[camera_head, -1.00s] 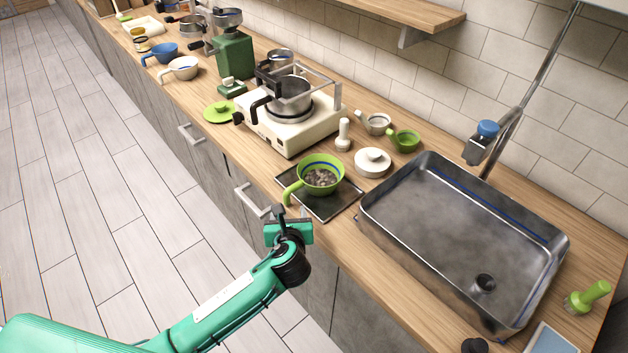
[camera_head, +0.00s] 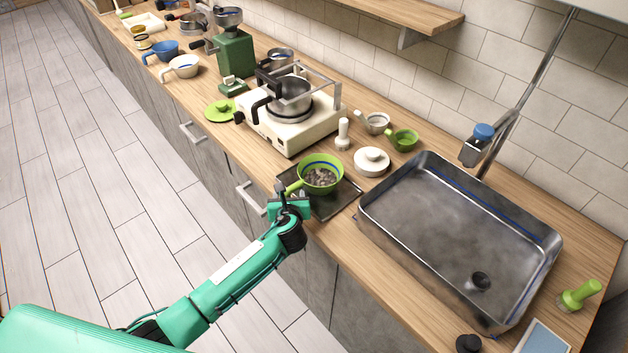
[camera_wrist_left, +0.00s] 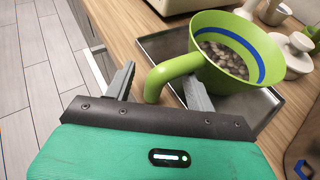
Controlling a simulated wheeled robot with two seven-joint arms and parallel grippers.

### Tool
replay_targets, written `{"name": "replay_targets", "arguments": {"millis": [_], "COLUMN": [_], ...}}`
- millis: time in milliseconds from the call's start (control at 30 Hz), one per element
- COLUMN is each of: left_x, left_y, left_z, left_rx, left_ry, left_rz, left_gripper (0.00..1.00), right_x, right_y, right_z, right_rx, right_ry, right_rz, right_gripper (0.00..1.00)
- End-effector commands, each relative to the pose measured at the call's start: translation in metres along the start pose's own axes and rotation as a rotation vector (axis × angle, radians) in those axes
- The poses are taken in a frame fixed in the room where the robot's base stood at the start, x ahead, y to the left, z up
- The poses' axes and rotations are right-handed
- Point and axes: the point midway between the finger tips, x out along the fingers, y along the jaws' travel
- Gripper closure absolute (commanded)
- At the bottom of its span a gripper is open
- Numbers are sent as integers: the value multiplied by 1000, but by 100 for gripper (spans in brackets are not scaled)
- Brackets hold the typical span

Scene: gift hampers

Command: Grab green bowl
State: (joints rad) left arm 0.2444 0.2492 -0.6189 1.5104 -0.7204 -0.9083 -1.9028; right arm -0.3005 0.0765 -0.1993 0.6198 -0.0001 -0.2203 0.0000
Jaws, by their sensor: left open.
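The green bowl (camera_head: 321,171) with a blue stripe inside and a long green handle stands on a dark square tray (camera_head: 333,205) on the counter. It holds grey pebble-like pieces. In the left wrist view the bowl (camera_wrist_left: 243,48) is close, and its curved handle (camera_wrist_left: 172,72) comes down between my open fingers. My left gripper (camera_head: 287,190) is open at the handle, with one finger (camera_wrist_left: 122,80) on each side of it; contact is not clear. A second, smaller green bowl (camera_head: 404,140) stands further back near the sink. My right gripper is not in view.
A metal sink basin (camera_head: 372,213) is right of the tray. A white stove (camera_head: 268,129) with a pot (camera_head: 290,96) stands left of it. A white lidded dish (camera_head: 371,161) and a white pestle-like thing (camera_head: 343,134) are behind the bowl.

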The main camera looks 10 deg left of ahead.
Motion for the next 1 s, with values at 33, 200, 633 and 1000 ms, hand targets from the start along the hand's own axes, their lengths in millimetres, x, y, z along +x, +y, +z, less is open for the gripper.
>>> {"name": "replay_targets", "arguments": {"millis": [33, 200, 633, 1000], "left_x": [0, 0, 0, -2], "left_y": [0, 0, 0, 0], "left_z": [0, 0, 1, 5], "left_rx": [0, 0, -1, -2], "left_ry": [0, 0, -2, -3], "left_rz": [0, 0, -1, -1], "left_gripper": [45, 51, 100, 100], "right_x": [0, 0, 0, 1], "right_y": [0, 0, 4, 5], "right_z": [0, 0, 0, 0], "right_rx": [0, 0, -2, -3], "right_ry": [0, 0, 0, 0], "right_rz": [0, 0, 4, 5], "right_gripper": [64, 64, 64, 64]}}
